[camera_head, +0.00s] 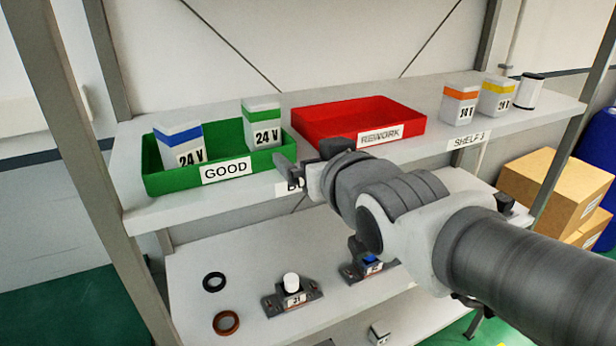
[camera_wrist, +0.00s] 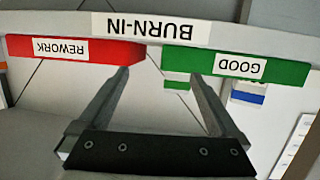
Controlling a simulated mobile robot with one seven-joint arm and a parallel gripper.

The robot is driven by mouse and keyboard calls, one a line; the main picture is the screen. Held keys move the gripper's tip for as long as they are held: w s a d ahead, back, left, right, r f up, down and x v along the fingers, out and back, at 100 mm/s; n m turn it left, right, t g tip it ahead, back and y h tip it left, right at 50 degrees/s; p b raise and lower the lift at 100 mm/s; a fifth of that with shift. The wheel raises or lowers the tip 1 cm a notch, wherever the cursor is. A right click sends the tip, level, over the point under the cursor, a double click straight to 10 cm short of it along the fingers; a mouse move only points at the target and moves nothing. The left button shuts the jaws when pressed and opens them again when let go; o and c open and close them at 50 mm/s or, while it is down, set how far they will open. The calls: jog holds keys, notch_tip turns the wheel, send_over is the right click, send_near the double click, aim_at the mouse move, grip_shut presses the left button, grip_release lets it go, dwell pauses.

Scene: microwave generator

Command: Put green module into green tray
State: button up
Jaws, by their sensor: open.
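The green module (camera_head: 262,124), a white block with a green band and a "24 V" label, stands in the right end of the green tray (camera_head: 215,171) marked GOOD. Its lower part is hidden by the tray wall. Its green band also shows in the wrist view (camera_wrist: 177,84), which is upside down, beside the green tray (camera_wrist: 290,72). My gripper (camera_head: 284,172) is in front of the shelf edge near the tray's right end. In the wrist view my gripper (camera_wrist: 160,75) is open, with nothing between its fingers and the module apart from them.
A blue-banded module (camera_head: 180,146) leans in the tray's left end. The red REWORK tray (camera_head: 358,121) is to the right and looks empty. Orange (camera_head: 459,104) and yellow (camera_head: 497,97) modules and a white cylinder (camera_head: 530,91) stand farther right. Fixtures (camera_head: 292,296) and rings (camera_head: 226,322) occupy the lower shelf.

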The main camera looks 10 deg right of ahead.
jog(key=s+d+f+m+g+h, duration=0.1)
jog(key=s+d+f+g, duration=0.2)
jog(key=s, duration=0.4)
jog(key=s+d+f+m+g+h, duration=0.1)
jog(key=s+d+f+g, duration=0.1)
jog(key=s+f+g, duration=0.4)
notch_tip(320, 180, down, 2)
jog(key=shift+s+d+f+h, duration=0.1)
jog(key=shift+s+d+h, duration=0.25)
jog(key=shift+s, duration=0.5)
jog(key=shift+d, duration=0.25)
